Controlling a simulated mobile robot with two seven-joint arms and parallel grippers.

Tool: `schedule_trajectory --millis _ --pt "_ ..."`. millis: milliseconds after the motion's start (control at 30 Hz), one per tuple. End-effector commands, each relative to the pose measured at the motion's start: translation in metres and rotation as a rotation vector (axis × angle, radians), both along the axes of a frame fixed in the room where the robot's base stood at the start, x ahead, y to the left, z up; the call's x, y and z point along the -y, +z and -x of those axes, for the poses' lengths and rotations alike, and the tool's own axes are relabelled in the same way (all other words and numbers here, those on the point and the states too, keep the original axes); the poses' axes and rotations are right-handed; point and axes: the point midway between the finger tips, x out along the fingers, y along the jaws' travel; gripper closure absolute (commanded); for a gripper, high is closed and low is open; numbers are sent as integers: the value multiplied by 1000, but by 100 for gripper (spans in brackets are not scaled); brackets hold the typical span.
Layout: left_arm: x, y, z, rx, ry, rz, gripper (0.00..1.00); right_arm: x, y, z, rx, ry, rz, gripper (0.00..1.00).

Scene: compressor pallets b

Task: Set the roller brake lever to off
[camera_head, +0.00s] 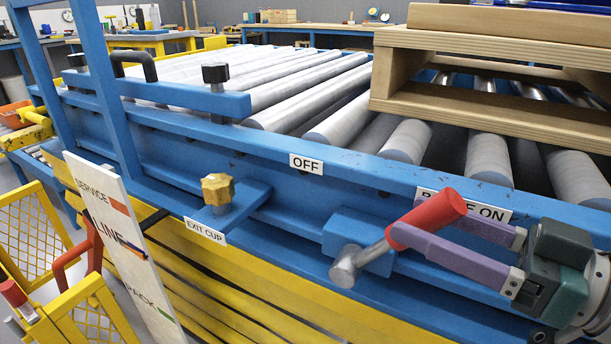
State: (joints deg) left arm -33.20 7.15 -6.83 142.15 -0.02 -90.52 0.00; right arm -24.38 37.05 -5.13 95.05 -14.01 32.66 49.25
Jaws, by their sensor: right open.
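The roller brake lever has a red grip (428,218) on a short grey arm that turns at a grey hub (345,268) on the blue conveyor rail. It leans up and to the right, toward the BRAKE ON label (480,208), which it and my gripper partly cover. The OFF label (306,163) is up and left of the hub. My right gripper (432,226) comes in from the right with its purple fingers apart. Their tips are at the red grip, which hides part of them; I cannot tell whether they touch it. My left gripper is out of view.
A wooden pallet (480,109) sits on the rollers at the upper right. A yellow knob (218,189) stands on a blue bracket by the EXIT CUP label (205,230). A white sign board (125,260) and yellow mesh fencing (35,235) stand at the left.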

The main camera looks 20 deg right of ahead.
Motion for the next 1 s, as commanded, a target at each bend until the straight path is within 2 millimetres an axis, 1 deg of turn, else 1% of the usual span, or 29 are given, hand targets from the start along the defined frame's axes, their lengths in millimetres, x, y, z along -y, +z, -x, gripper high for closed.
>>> schedule_trajectory --millis 33,100,233,400,633,1000 --pt "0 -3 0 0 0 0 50 -5 -1 -10 6 0 0 33" --pt "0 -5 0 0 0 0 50 -11 0 -19 4 0 0 33" --pt "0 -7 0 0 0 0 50 -19 -1 -32 1 0 0 33" --pt "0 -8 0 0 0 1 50 -23 -1 -39 0 -1 1 33" --pt "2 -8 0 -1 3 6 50 -23 0 -39 -1 -1 2 34" --pt "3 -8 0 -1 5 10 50 -23 -1 -39 -2 -1 1 76"
